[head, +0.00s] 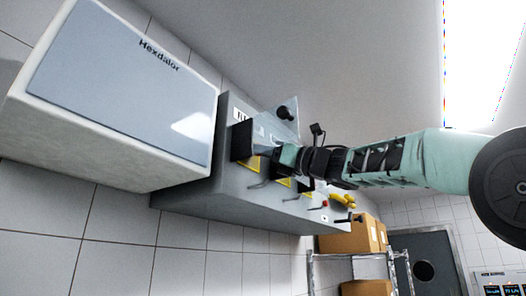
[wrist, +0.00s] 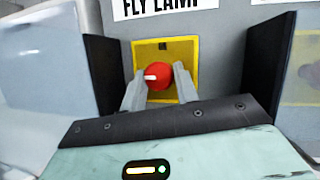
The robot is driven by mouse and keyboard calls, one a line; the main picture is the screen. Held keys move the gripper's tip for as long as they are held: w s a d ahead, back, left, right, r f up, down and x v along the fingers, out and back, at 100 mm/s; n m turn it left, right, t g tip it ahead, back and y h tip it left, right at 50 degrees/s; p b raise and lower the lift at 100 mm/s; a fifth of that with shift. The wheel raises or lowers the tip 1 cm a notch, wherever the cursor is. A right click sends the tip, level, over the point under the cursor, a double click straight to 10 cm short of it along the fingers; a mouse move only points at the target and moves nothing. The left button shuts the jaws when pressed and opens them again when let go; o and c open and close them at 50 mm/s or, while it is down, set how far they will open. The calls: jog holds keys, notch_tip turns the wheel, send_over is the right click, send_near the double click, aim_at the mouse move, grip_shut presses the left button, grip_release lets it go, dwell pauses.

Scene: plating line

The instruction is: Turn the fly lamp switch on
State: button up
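The fly lamp switch (wrist: 158,75) is a round red knob with a white mark pointing left. It sits on a yellow plate (wrist: 190,51) under a "FLY LAMP" label, between two dark upright guards. My gripper (wrist: 159,80) is at the switch in the wrist view, one grey finger on each side of the knob. The fingers are apart with the knob between or just beyond their tips. I cannot tell whether they touch it. In the head view my gripper (head: 284,157) reaches the grey control box (head: 225,190), and the switch is hidden there.
The dark guards (wrist: 96,75) (wrist: 267,62) stand close on both sides of my gripper. A white "Hexdalor" unit (head: 115,90) is left of the control box. Other levers and a red-tipped one (head: 324,204) are along the box. Cardboard boxes (head: 350,238) stand on a rack beyond.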

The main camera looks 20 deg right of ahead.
jog(key=shift+f+m+b, duration=0.1)
jog(key=shift+m+b, duration=0.2)
jog(key=shift+b, duration=0.05)
jog(key=m+t+h+b, duration=0.1)
jog(key=m, duration=0.1)
jog(key=shift+s+a+m+t+b, duration=0.1)
jog(key=shift+m+t+b, duration=0.2)
jog(key=shift+m+t+h+b, duration=0.25)
jog(key=shift+m+t+h, duration=0.35)
jog(key=shift+m, duration=0.8)
jog(key=shift+m+t+h+b, duration=0.2)
jog(key=shift+m+t+h, duration=0.35)
jog(key=shift+m, duration=0.85)
jog(key=shift+r+h, duration=0.2)
jog(key=shift+h, duration=0.05)
jog(key=shift+s, duration=0.1)
jog(key=o, duration=1)
jog(key=shift+c, duration=0.2)
jog(key=shift+f, duration=0.1)
jog(key=b+v, duration=0.9)
jog(key=v, duration=0.8)
jog(key=shift+f, duration=0.15)
